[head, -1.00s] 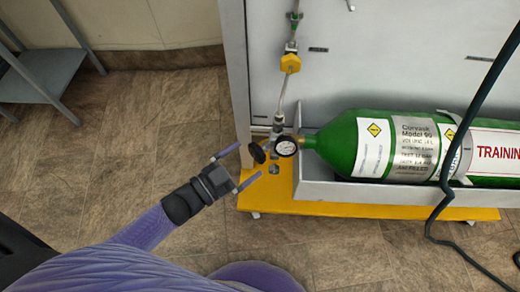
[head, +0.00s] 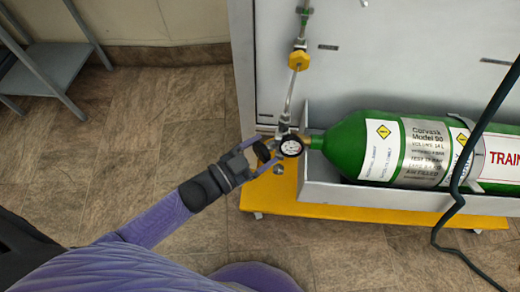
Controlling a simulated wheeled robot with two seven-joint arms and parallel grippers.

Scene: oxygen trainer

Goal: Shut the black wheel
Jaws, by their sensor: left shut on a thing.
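The black wheel (head: 262,152) is a small dark disc at the valve end of the green cylinder (head: 350,146), just left of the round white-faced gauge (head: 291,147). My left gripper (head: 259,157) comes in from the lower left with its two purple fingers on either side of the wheel and is shut on it. The fingers partly cover the wheel's edges. My right gripper is not in view.
The cylinder lies in a grey tray on a yellow base (head: 330,211). A yellow fitting (head: 299,61) sits on the pipe above the gauge. A black hose (head: 459,190) hangs at the right. A grey table (head: 52,68) stands at upper left; the floor between is clear.

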